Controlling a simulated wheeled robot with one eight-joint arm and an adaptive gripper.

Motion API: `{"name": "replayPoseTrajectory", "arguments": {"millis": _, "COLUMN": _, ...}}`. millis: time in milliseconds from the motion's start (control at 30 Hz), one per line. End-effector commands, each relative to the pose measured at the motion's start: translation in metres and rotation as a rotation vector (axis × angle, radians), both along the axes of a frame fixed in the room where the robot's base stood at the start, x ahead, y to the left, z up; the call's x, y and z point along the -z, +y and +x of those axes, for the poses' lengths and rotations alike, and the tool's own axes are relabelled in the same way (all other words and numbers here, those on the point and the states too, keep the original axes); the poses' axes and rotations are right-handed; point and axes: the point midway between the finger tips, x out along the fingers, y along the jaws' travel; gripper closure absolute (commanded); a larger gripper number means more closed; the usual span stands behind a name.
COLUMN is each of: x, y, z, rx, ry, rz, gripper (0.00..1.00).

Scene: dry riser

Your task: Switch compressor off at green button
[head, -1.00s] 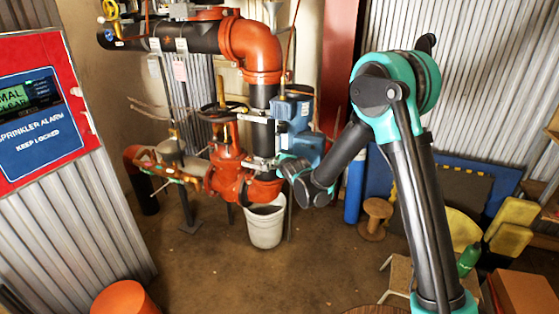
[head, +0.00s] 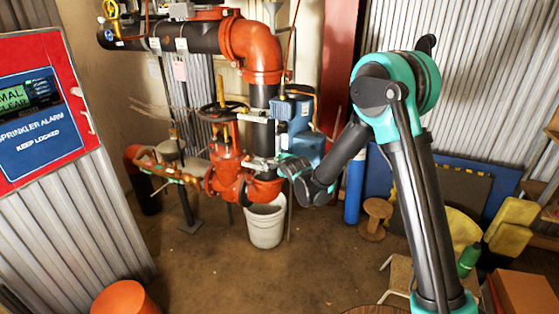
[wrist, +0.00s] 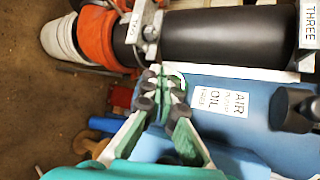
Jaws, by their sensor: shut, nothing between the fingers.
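The compressor is a blue unit (head: 297,122) beside the vertical riser pipe in the head view. In the wrist view its blue body (wrist: 230,105) fills the right, with a white label (wrist: 222,101) whose legible words include "AIR". My gripper (wrist: 163,80) is shut and empty in the wrist view, its dark fingertips close together at the compressor's edge near the pipe. Whether they touch it I cannot tell. In the head view my wrist is low beside the compressor and the fingertips are not clear. No green button can be made out; the fingers may cover it.
The black pipe (wrist: 215,38) and orange coupling (wrist: 97,36) run close past my fingertips. A white bucket (head: 265,226) stands under the orange valve (head: 228,172). A wooden spool (head: 376,217) and blue cylinder (head: 354,190) are to the right. The floor in front is open.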

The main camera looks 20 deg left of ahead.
Motion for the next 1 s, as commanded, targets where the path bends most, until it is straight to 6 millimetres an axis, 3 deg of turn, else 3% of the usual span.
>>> {"name": "replayPoseTrajectory", "arguments": {"millis": 1000, "x": -0.0002, "y": -0.0006, "z": 0.0091, "rx": 0.0, "ry": 0.0, "rz": 0.0, "gripper": 1.0}}
